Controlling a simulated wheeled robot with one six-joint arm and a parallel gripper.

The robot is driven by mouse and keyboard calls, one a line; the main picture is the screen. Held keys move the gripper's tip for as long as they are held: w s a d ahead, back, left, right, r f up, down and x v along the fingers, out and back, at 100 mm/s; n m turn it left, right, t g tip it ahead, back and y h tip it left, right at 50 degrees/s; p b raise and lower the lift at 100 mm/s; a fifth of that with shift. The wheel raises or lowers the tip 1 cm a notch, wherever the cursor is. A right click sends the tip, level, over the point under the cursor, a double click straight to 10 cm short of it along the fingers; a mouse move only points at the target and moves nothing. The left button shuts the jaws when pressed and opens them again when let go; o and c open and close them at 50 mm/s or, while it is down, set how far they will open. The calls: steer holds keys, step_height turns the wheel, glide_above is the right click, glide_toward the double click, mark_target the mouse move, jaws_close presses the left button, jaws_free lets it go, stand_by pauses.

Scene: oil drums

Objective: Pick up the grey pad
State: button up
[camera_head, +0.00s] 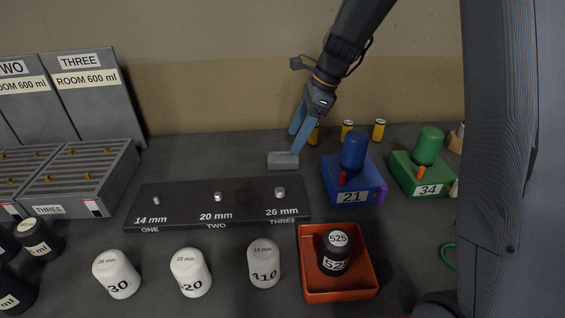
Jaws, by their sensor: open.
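The grey pad (283,161) is a small flat block on the dark table, behind the right end of the black strip. My gripper (295,142) comes down from the upper right with two blue fingers. One fingertip is close above the pad's right part; the other is farther back and to the left. I cannot tell whether a finger touches the pad. The jaws are apart, and the pad rests on the table.
A black strip (240,210) with three metal studs lies in front of the pad. A blue block marked 21 (353,193) and a green block (405,180) stand right. Several yellow cylinders (347,129) stand behind. White drums (190,270) and a red tray (306,285) are nearer. The table left of the pad is clear.

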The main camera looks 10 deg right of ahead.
mark_target(286, 156)
steer(key=shift+p+x, duration=1.15)
steer(key=shift+x, duration=2.7)
steer(key=shift+w+d, duration=0.15)
steer(key=c, duration=1.1)
